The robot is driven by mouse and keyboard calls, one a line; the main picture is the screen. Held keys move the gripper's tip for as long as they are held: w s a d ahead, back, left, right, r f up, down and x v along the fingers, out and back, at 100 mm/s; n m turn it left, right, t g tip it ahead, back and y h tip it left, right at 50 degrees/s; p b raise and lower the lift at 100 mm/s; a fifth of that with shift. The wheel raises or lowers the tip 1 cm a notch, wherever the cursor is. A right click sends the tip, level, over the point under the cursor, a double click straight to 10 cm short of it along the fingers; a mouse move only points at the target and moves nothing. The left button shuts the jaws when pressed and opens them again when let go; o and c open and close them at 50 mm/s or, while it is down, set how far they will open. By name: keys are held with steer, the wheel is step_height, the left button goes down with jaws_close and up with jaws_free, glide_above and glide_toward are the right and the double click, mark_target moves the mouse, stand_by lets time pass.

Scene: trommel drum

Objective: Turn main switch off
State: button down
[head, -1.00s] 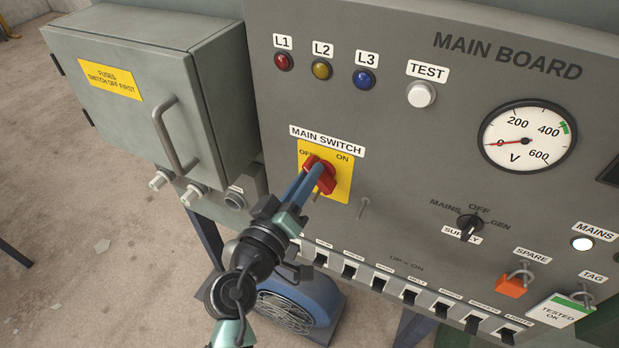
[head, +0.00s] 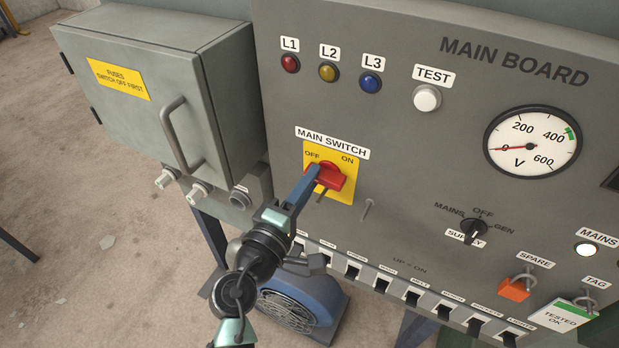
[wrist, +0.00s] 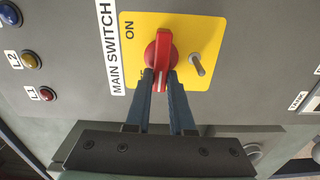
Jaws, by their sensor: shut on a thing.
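The main switch is a red rotary handle (head: 330,178) on a yellow plate (head: 345,192) marked OFF at left and ON at right. It also shows in the wrist view (wrist: 161,50), where OFF is hidden. The handle lies roughly horizontal across the board. My gripper (head: 311,178) comes from the lower left in the head view and is shut on the red handle. In the wrist view, both blue fingers (wrist: 161,85) press on its near end from either side.
A small metal peg (wrist: 197,64) sticks out of the yellow plate beside the handle. Another short lever (head: 367,210) stands to the right. A row of breakers (head: 411,298) runs below. A grey fuse box (head: 150,100) with a handle juts out at left.

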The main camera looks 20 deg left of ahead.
steer(key=shift+f+n, duration=0.1)
steer(key=shift+n, duration=0.3)
steer(key=c, duration=0.8)
jaws_free()
steer(key=shift+s, duration=0.1)
steer(key=s+b, duration=0.1)
steer(key=s, duration=0.3)
steer(key=s+b, duration=0.1)
steer(key=s, duration=0.3)
steer(key=s+b, duration=0.1)
steer(key=s, duration=0.4)
steer(key=shift+a, duration=0.25)
steer(key=shift+w, duration=0.15)
